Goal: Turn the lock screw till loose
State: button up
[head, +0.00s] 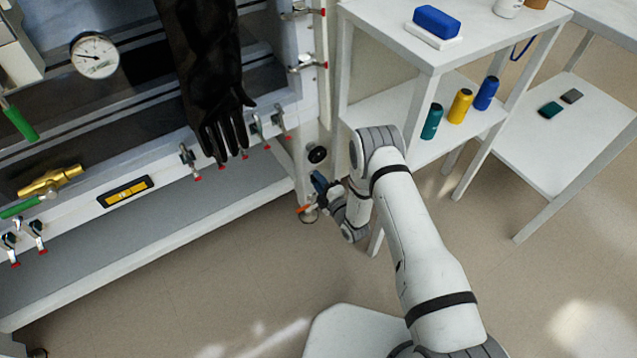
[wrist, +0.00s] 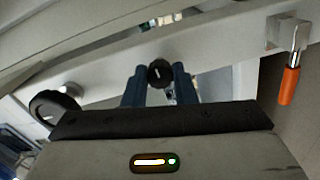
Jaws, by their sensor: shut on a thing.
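The lock screw appears to be the small black knob (wrist: 160,73) with a white line on its face, set on the pale glovebox frame. In the wrist view it sits between the two blue fingers of my gripper (wrist: 160,88), which is shut on it. In the head view my gripper (head: 320,187) is at the right end of the glovebox, low on the frame. There the lock screw is hidden by my gripper and wrist.
A larger black knob (wrist: 53,112) is near my gripper; it also shows in the head view (head: 317,154). An orange-handled lever (wrist: 289,84) stands to the right in the wrist view. A white shelf (head: 390,105) with bottles stands close to my arm. The floor in front is clear.

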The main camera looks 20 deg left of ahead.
jog(key=n+b, duration=0.2)
jog(key=n, duration=0.5)
jog(key=n+b, duration=0.2)
jog(key=n, duration=0.4)
jog(key=shift+s+f+n, duration=0.15)
jog(key=shift+n, duration=0.25)
jog(key=shift+n+b, duration=0.6)
jog(key=shift+n, duration=1.3)
jog(key=o, duration=1)
